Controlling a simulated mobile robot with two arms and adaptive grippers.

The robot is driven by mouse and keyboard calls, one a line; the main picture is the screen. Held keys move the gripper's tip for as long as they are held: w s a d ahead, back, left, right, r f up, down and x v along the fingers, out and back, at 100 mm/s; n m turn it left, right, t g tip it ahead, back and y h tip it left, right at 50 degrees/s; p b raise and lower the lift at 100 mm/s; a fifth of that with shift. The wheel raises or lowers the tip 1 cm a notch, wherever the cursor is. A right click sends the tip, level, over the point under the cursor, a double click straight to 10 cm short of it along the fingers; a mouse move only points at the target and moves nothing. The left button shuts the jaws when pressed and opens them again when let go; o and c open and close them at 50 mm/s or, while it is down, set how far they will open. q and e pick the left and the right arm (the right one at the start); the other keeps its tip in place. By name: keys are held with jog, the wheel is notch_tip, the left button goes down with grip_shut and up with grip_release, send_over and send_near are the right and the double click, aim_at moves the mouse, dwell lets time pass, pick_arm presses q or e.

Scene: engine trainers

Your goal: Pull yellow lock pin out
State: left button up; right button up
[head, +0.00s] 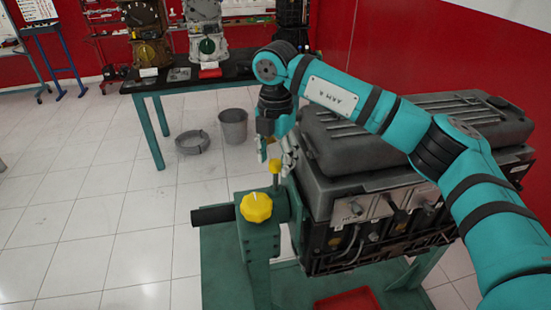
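The yellow lock pin (275,170) stands upright in the top of the green stand's bracket (258,232), behind a yellow lobed knob (256,207). My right gripper (276,158) points down just above the pin, under the teal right arm. Its fingers are spread to either side of the pin's head and look open. The view is too small to tell whether either finger touches the pin. My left gripper is out of view.
A large grey engine block (400,135) on the green stand fills the right side. A black bar (212,215) sticks out left of the bracket. A red tray (347,301) lies below. A dark workbench (230,68), a bucket (233,126) and open floor lie beyond.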

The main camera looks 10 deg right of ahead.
aim_at(275, 162)
jog(key=shift+f, duration=0.1)
notch_tip(275, 162, up, 12)
dwell(0.6)
